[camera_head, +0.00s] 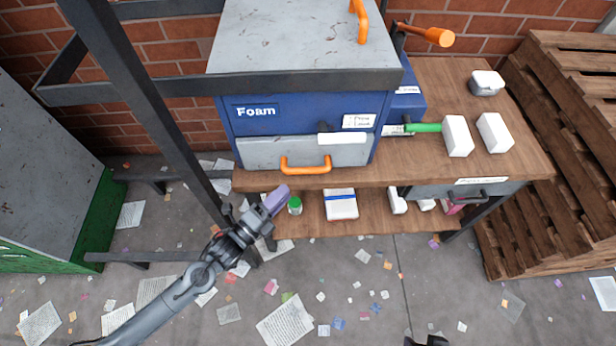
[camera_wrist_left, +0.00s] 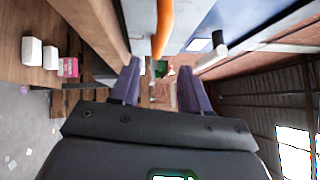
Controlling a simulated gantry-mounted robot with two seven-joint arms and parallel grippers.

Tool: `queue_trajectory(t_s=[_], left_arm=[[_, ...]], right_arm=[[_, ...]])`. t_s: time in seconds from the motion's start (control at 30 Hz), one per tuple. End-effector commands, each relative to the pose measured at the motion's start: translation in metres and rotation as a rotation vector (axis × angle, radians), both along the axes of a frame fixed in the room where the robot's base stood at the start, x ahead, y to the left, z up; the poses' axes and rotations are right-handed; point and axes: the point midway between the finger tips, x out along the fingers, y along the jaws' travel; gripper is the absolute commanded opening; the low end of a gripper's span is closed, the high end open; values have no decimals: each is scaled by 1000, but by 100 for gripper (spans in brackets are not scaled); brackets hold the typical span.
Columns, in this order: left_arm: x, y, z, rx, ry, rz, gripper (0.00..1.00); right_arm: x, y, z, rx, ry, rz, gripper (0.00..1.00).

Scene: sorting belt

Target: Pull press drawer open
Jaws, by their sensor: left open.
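The blue press (camera_head: 300,118), labelled "Foam", stands on the wooden bench. Its grey drawer front (camera_head: 258,151) sits below the label and looks flush with the housing. An orange bar handle (camera_head: 306,165) is on the drawer front. My left gripper (camera_head: 278,197) is just below and left of this handle, apart from it, with purple fingers. In the left wrist view the fingers (camera_wrist_left: 160,88) are spread with nothing held, and an orange bar (camera_wrist_left: 164,28) lies ahead of the gap. A dark tip (camera_head: 428,341) at the bottom edge may be my right gripper; its jaws are not readable.
The wooden bench (camera_head: 405,172) has a lower shelf holding a green-capped jar (camera_head: 294,206) and a white box (camera_head: 341,205). White blocks (camera_head: 458,136) lie on top at the right. A dark metal frame post (camera_head: 150,100) crosses on the left. Pallets (camera_head: 570,150) stand right.

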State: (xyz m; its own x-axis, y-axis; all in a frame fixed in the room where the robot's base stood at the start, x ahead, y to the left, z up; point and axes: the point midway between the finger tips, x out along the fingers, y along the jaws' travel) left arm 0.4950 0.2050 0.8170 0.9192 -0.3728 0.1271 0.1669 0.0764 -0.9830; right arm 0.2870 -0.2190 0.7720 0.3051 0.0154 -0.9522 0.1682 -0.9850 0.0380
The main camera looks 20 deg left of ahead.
Motion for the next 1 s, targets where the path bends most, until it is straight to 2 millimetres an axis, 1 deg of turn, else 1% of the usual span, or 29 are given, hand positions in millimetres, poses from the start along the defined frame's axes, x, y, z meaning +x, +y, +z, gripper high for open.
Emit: queue_trajectory(t_s=[0.03,0.17,0.27,0.5,0.7,0.83,1.0], left_arm=[[3,-1,-2,-1,-3,1,46],[13,-5,1,-2,-5,1,46],[26,-11,2,-2,-6,0,46],[62,-25,7,-3,-3,1,46],[86,-35,10,-2,-3,1,46],[94,-38,11,-2,-1,0,46],[99,-40,12,-1,-1,0,46]], right_arm=[[0,0,-4,-1,0,1,51],[0,0,-5,-1,-1,1,51],[0,0,-7,0,-2,1,51],[0,1,-15,3,-2,-1,51],[0,2,-20,7,-2,-4,51],[0,2,-21,9,-2,-6,51],[0,2,-22,9,-2,-6,51]])
